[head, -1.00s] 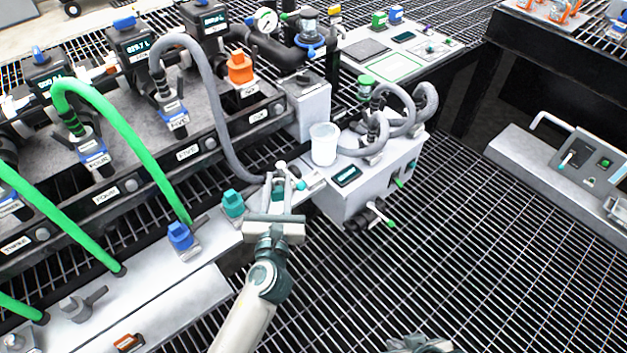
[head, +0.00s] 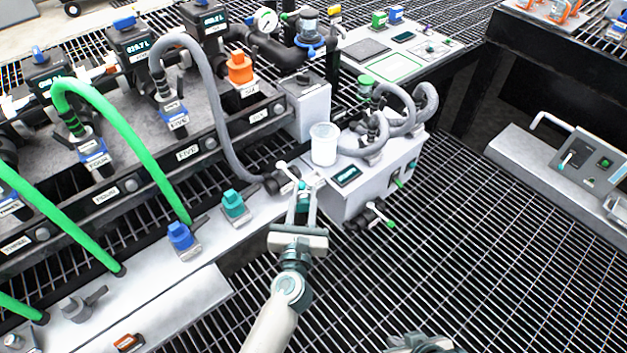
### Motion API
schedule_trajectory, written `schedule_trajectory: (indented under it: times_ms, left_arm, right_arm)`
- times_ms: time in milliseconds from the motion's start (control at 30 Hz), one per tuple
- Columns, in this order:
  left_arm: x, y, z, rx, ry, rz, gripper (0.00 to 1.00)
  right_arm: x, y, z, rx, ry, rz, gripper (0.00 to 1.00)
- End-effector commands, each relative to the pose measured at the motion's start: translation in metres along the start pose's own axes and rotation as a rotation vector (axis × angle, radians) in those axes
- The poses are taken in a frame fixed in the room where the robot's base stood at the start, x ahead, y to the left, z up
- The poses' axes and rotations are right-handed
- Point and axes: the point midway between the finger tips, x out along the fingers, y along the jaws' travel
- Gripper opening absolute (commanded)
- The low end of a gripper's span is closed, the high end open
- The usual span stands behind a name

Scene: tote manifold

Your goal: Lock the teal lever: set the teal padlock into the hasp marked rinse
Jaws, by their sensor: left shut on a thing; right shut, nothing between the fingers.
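My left gripper (head: 304,186) is shut at the front rail, by the white-handled fitting at the grey hose's end. A small teal thing shows between its fingers; it looks like the teal padlock (head: 303,188), mostly hidden by them. A teal block on a grey base (head: 235,205), which looks like the teal lever, sits on the rail to the left, apart from the gripper. I cannot read a rinse mark or make out the hasp. Of my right gripper (head: 418,344) only a part shows at the bottom edge; its fingertips are not clear.
A blue lever (head: 181,237) stands further left on the rail. A white cup (head: 324,144) stands on the pale box (head: 365,188) with grey hoses, close to my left gripper. A green hose (head: 130,135) arches at the left. The floor grating (head: 430,250) at the right is clear.

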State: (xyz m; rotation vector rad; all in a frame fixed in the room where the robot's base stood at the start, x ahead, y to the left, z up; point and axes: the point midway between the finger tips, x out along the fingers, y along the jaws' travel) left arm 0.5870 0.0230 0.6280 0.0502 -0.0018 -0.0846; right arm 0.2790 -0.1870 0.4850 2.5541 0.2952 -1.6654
Motion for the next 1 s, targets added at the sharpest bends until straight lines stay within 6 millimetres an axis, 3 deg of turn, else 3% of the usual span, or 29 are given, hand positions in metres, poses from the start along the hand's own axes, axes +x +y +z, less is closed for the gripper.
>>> schedule_trajectory:
  times_ms: [267, 467, 667, 900, 1000]
  left_arm:
    - [0.0, 0.002, 0.001, 0.001, -0.001, 0.002, 0.0]
    - [0.001, 0.019, 0.011, 0.001, -0.003, 0.023, 0.0]
    - [0.0, 0.071, 0.046, 0.005, -0.005, 0.083, 0.0]
    - [-0.017, 0.149, 0.111, 0.006, -0.001, 0.138, 0.0]
    - [-0.028, 0.169, 0.135, 0.005, 0.001, 0.132, 0.0]
  right_arm:
    - [0.0, -0.001, 0.005, 0.001, -0.008, -0.001, 0.0]
    - [0.0, 0.0, 0.003, 0.0, -0.004, -0.001, 0.0]
    - [0.0, 0.001, -0.004, -0.001, 0.006, 0.001, 0.0]
    - [0.0, 0.001, -0.007, -0.002, 0.011, 0.002, 0.0]
    - [0.0, 0.001, -0.006, -0.002, 0.009, 0.002, 0.0]
